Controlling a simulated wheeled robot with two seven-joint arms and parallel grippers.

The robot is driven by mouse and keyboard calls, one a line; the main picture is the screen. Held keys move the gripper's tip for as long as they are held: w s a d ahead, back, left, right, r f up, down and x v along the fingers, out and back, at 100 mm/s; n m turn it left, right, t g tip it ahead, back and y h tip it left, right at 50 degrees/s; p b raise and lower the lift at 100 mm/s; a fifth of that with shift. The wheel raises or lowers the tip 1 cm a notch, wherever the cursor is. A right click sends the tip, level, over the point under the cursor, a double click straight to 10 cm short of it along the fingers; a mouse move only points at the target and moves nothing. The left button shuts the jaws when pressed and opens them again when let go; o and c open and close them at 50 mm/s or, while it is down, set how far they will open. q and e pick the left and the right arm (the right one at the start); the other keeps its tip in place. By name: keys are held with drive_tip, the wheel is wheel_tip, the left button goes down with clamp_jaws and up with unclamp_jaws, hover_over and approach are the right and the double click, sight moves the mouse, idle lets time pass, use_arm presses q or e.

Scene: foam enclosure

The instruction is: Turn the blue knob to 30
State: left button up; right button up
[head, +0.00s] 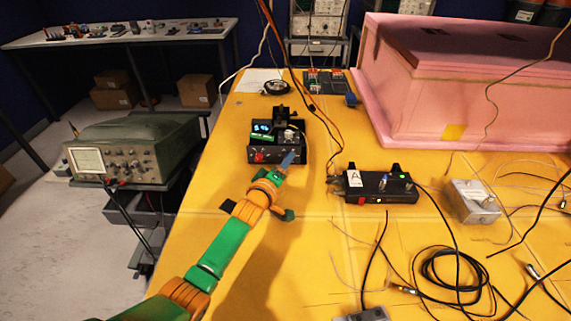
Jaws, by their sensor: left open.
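A black box with a small lit display (262,128) stands on the yellow table. The display shows cyan digits that are too small to read surely. A red knob (259,157) is on its front at the left. A blue part (288,158) shows at the front right, right at the tip of my left gripper (284,168); I cannot tell whether it is the blue knob or a fingertip, or whether they touch. My left gripper is open, reaching in from the lower left. My right gripper is out of view.
A black box marked A (358,196) with a small blue part on top stands to the right. A grey metal box (473,201) and coiled black cables (455,280) lie farther right. A pink foam enclosure (455,85) fills the back right. Loose wires hang near the display box.

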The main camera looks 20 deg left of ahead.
use_arm(q)
drive_tip(key=shift+w+f, duration=0.3)
drive_tip(key=shift+w, duration=0.5)
drive_tip(key=shift+s+r, duration=0.1)
use_arm(e)
drive_tip(key=shift+w+d+f, duration=0.1)
drive_tip(key=shift+w+f, duration=0.1)
drive_tip(key=shift+w, duration=0.1)
use_arm(q)
clamp_jaws()
drive_tip(key=shift+r, duration=0.1)
use_arm(e)
drive_tip(key=shift+r, duration=0.15)
